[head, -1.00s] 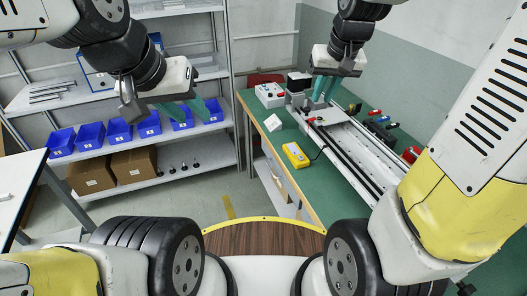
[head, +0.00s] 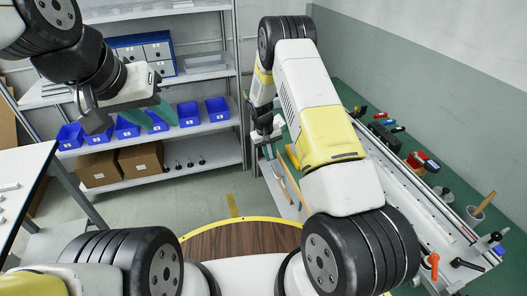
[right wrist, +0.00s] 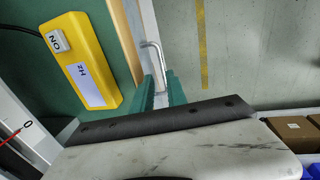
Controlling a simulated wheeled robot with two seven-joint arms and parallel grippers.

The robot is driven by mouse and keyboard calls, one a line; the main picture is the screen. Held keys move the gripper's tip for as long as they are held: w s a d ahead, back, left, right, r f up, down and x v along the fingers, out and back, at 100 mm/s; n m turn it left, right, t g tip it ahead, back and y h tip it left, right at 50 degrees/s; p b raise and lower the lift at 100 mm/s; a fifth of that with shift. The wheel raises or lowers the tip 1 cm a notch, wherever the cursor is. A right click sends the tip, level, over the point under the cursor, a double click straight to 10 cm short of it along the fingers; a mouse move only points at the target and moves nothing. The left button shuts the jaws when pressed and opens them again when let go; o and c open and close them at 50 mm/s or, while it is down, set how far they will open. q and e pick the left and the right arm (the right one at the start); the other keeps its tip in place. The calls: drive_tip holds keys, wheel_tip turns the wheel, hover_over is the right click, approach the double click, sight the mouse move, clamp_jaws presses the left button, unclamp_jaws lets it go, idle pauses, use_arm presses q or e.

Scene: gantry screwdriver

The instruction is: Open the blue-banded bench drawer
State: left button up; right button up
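The bench (head: 350,103) has a green top with a wooden front edge. Below it, a pale bench front (head: 287,203) is partly hidden by my right arm in the head view. I cannot make out a blue band there. In the right wrist view a bent metal bar handle (right wrist: 153,58) stands out from the bench front. My right gripper (right wrist: 160,92) points at it, green fingers apart, with the handle's lower end between or just beyond them; contact cannot be told. My left gripper (head: 160,117) hangs empty before the shelf, its green fingers apparently apart.
A yellow box (right wrist: 85,58) with an ON switch lies on the bench near its edge. A rail gantry (head: 425,195) runs along the bench. Shelves with blue bins (head: 188,113) and cardboard boxes (head: 140,162) stand behind. The floor (head: 205,200) beside the bench is clear.

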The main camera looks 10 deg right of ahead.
wheel_tip(320, 180, down, 8)
drive_tip(key=d, duration=0.1)
drive_tip(key=shift+w+d+f, duration=0.15)
clamp_jaws()
idle(1.6)
